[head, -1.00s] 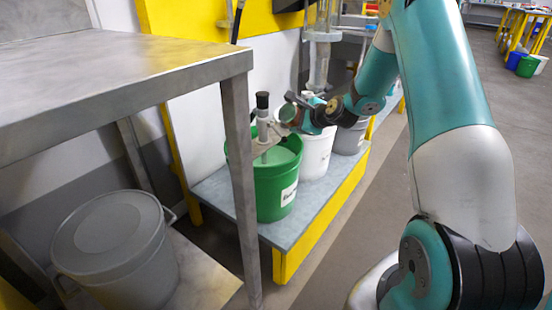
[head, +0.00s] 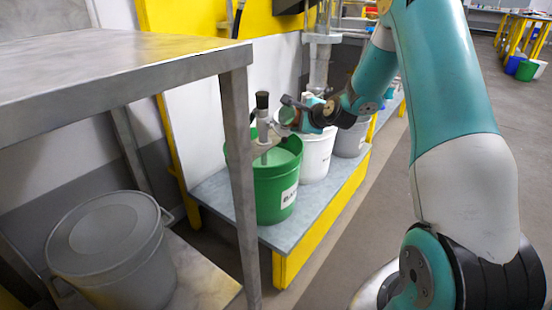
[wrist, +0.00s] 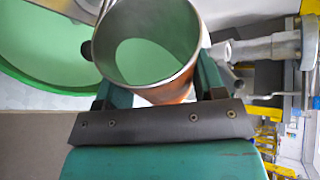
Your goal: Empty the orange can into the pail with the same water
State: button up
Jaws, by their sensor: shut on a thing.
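My gripper (wrist: 155,88) is shut on the orange can (wrist: 170,93). In the wrist view the can's open mouth faces the camera; its inner wall is metallic, with a pale green surface inside. Some orange shows on its lower outside. In the head view my gripper (head: 292,116) is above the right side of a green pail (head: 274,196), and the can is hard to make out there. This pail has a pale green surface inside and a partly readable white label. A white pail (head: 316,157) and a grey pail (head: 350,141) stand behind it; their contents are hidden.
An agitator with a black top (head: 262,101) stands in the green pail, close to my gripper. The pails stand on a low grey platform (head: 322,209) with a yellow edge. A metal table (head: 120,70) and a lidded grey drum (head: 112,250) are at left.

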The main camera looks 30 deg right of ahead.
aim_at(296, 118)
jog(key=shift+r+n+h+b, duration=0.25)
jog(key=shift+n+h+b, duration=0.05)
jog(key=shift+b, duration=0.15)
jog(key=shift+a+f+n+h+b, duration=0.1)
jog(key=shift+f+n+h+b, duration=0.4)
jog(key=shift+b, duration=0.95)
jog(key=shift+s+a+r+n+t+h, duration=0.1)
jog(key=shift+a+r+n+t+h, duration=0.3)
jog(key=shift+a+r+n, duration=0.3)
dwell(1.3)
jog(key=shift+a+r+n+t+h+b, duration=0.3)
jog(key=shift+r+n+h, duration=0.1)
jog(key=shift+n, duration=0.1)
dwell(1.4)
jog(key=shift+f+b, duration=0.15)
jog(key=shift+b, duration=0.2)
